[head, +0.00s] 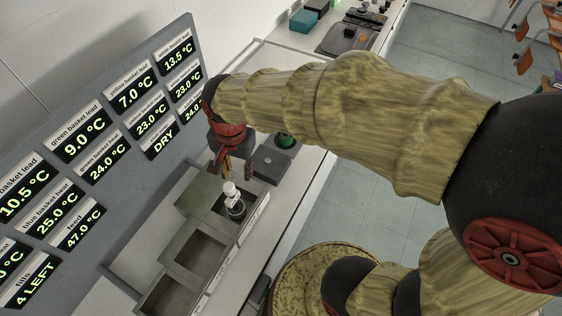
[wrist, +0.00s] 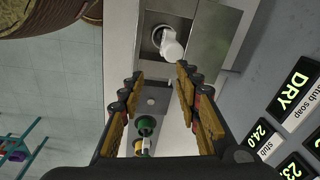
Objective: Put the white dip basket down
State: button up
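The white dip basket (head: 232,190) stands in the far compartment of a grey metal trough (head: 186,203), with its white top above the rim. It also shows in the wrist view (wrist: 170,45), inside a square opening, beyond my fingertips. My gripper (head: 237,168) is just past the basket toward the back, pointing down. In the wrist view my gripper (wrist: 160,78) has its fingers spread with nothing between them, apart from the basket. The lower part of the basket is hidden inside the compartment.
A green basket (head: 284,139) stands on a dark plate behind the trough; a green and a yellowish item show in the wrist view. The nearer trough compartments (head: 200,250) look empty. A board of temperature displays (head: 80,150) rises on the left. A dark appliance (head: 348,38) sits farther back.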

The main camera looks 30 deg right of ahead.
jog(key=s+d+r+n+t, duration=0.4)
jog(key=s+d+r+n, duration=0.4)
jog(key=s+r, duration=0.3)
jog(key=shift+d+r+n, duration=0.3)
jog(key=shift+d+r, duration=0.05)
jog(key=shift+d, duration=0.1)
jog(key=shift+s, duration=0.1)
